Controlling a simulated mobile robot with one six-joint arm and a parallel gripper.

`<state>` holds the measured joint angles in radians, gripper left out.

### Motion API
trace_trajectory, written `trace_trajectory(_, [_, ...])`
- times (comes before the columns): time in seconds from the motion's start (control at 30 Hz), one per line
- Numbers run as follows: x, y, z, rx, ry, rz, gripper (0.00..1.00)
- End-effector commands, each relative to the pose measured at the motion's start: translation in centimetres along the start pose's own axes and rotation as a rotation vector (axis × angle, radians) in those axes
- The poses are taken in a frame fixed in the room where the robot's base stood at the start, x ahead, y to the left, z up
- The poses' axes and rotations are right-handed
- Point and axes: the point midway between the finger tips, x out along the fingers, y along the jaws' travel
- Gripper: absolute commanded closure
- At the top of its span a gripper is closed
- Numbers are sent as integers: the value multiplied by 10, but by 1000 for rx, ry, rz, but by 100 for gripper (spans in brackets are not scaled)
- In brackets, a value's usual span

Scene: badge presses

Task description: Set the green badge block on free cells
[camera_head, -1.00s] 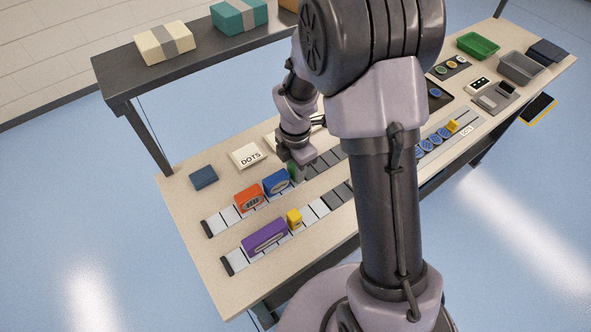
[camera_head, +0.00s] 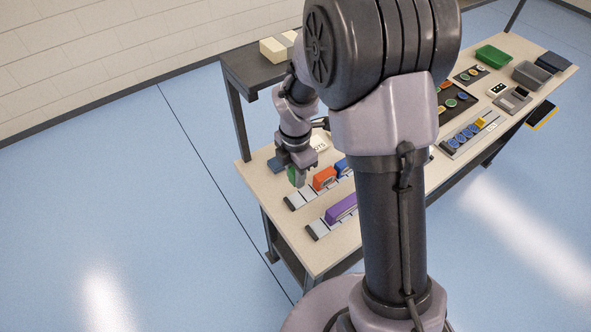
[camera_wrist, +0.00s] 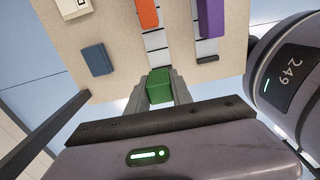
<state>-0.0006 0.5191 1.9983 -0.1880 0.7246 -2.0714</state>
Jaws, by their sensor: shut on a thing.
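My gripper (camera_wrist: 161,90) is shut on the green badge block (camera_wrist: 159,85), with a finger on each side of it. In the head view the green block (camera_head: 292,175) hangs from my gripper (camera_head: 297,178) near the left end of the upper strip (camera_head: 291,202). The block appears raised above the strip. An orange block (camera_head: 325,178) and a blue block (camera_head: 341,166) sit on that strip. Bare light cells (camera_wrist: 156,41) show between the orange block and the strip's end. A purple block (camera_head: 341,208) sits on the lower strip (camera_head: 313,231).
A dark blue box (camera_wrist: 97,59) lies on the table beside the upper strip. A raised dark shelf (camera_head: 240,75) with a post stands at the back left. My arm hides much of the table's middle. Trays and other items stand at the far right.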

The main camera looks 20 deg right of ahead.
Motion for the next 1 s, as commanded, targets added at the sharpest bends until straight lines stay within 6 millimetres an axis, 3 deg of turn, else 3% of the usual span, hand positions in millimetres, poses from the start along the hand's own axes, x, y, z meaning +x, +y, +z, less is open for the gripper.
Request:
trace_trajectory(0.27, [17, 0, 0, 1, 0, 0, 100])
trace_trajectory(0.73, [89, 0, 0, 1, 1, -1, 100])
trace_trajectory(1.0, [95, 0, 0, 0, 0, 0, 100])
